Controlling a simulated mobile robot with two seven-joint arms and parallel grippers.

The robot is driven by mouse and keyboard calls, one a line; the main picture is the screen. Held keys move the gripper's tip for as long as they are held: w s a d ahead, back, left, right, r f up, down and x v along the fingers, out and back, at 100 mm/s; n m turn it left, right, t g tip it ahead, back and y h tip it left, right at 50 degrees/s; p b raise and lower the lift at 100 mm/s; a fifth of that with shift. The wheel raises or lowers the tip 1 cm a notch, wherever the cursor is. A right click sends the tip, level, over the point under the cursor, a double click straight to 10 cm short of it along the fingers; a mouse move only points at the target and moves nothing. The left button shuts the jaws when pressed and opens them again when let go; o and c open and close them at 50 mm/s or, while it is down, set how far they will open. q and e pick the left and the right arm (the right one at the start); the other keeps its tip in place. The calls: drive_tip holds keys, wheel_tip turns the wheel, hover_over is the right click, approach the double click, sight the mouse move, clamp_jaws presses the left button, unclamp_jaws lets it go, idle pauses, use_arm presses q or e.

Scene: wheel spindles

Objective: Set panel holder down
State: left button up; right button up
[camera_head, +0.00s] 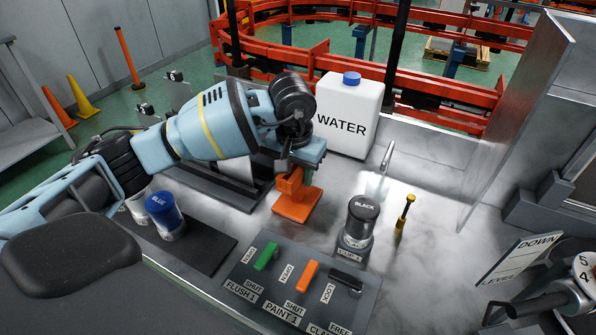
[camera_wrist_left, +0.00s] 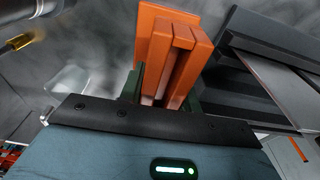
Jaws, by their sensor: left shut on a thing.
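The orange panel holder (camera_head: 297,200) has a flat base and an upright part, and it is on or just above the grey worktop; I cannot tell if the base touches. My left gripper (camera_head: 298,168) comes down from above and is shut on the upright part of the holder. In the left wrist view the holder (camera_wrist_left: 172,62) shows as a plate with two upright orange slabs, between the dark green fingers of my left gripper (camera_wrist_left: 165,88). My right gripper is not in view.
A white water jug (camera_head: 348,115) stands behind the holder. A black-lidded jar (camera_head: 359,222) and a yellow-handled tool (camera_head: 404,213) stand to the right. A lever panel (camera_head: 300,285) lies in front. A blue-lidded jar (camera_head: 166,214) is at left. A clear upright sheet (camera_head: 515,135) is at right.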

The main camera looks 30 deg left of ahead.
use_arm(q)
drive_tip(key=o, duration=1.2)
drive_tip(key=shift+c, duration=0.2)
wheel_tip(320, 180, up, 12)
drive_tip(key=s, duration=0.1)
drive_tip(key=shift+s, duration=0.25)
